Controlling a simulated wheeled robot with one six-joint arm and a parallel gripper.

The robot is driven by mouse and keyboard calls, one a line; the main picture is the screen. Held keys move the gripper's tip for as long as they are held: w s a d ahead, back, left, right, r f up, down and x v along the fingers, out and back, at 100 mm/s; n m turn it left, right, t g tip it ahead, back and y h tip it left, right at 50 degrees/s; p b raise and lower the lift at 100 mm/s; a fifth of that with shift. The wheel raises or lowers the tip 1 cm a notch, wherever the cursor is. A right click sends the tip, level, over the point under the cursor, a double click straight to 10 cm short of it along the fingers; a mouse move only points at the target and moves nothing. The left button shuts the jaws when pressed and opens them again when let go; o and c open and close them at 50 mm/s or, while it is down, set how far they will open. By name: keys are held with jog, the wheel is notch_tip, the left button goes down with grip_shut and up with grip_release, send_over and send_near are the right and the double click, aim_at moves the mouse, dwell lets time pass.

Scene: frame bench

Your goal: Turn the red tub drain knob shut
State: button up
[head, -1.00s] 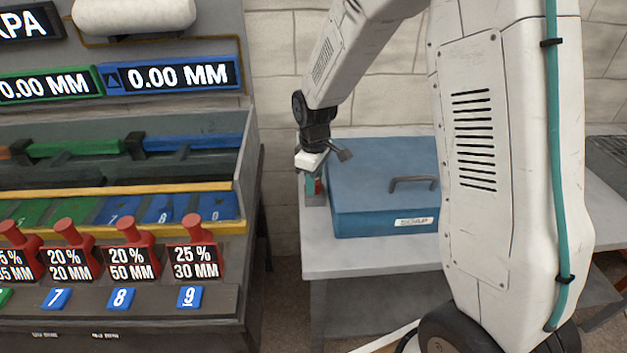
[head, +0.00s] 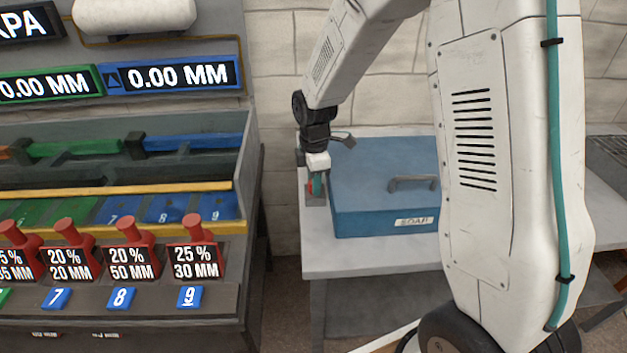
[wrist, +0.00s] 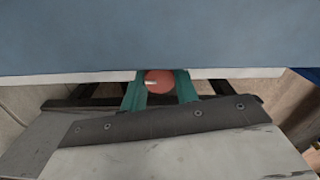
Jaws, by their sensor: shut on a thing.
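The red drain knob (wrist: 158,82) shows in the wrist view as a round red cap with a pale mark, between the two teal fingers of my gripper (wrist: 160,90). In the head view my gripper (head: 317,184) points down at the left side of the blue tub (head: 375,215), and only a little red of the knob shows by the fingers. The gripper is shut on the knob. The tub is closed on top, with a dark handle and a label reading "SOAP". The knob's lower part is hidden.
The tub stands on a pale grey table (head: 345,260). A bench at left holds red knobs (head: 191,231), numbered blue tiles (head: 189,296) and displays reading "0.00 MM" (head: 180,77). A gap of floor separates bench and table. A stone wall (head: 280,90) stands behind.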

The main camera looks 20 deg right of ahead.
jog(key=shift+w+r+n, duration=0.1)
jog(key=shift+n, duration=0.4)
jog(key=o, duration=1)
notch_tip(320, 180, up, 8)
jog(key=shift+f, duration=0.15)
